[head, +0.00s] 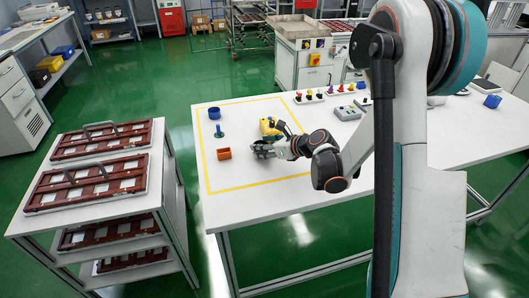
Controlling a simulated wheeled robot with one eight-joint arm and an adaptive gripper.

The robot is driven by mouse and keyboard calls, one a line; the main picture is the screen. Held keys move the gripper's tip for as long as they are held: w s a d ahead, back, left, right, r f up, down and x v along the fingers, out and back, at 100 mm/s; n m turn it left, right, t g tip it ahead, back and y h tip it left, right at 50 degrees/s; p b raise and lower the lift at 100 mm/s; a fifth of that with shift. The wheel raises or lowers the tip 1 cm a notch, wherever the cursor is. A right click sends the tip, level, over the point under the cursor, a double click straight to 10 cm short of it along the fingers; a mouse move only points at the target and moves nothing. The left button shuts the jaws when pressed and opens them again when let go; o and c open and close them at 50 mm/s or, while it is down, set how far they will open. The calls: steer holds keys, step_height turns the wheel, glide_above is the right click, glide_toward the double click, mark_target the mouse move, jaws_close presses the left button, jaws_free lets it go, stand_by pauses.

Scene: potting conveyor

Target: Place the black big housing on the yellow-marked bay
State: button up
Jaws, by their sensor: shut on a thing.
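My gripper (262,150) is low over the white table, inside the area outlined by yellow tape (203,160). It is shut on a dark thing at its fingertips, small in this view and mostly hidden by the fingers. I cannot make out its shape, nor tell whether it is the black big housing or whether it touches the table. No other black housing shows clearly. A yellow thing (267,127) with a dark part beside it stands just behind my gripper.
Left of my gripper stand an orange box (224,154), a green-blue piece (219,131) and a blue cup (214,113). Small coloured parts (309,95) and grey boxes (347,112) line the back right. A cart with red-brown trays (88,185) stands left. The outlined area's front is clear.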

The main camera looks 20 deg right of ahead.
steer(key=shift+f, duration=0.7)
steer(key=shift+f, duration=0.1)
steer(key=o, duration=0.9)
steer(key=shift+s+d+r, duration=0.2)
steer(key=shift+s+r, duration=0.05)
steer(key=shift+r, duration=0.1)
steer(key=p+v, duration=0.3)
steer(key=v, duration=0.8)
steer(key=shift+s+d, duration=0.1)
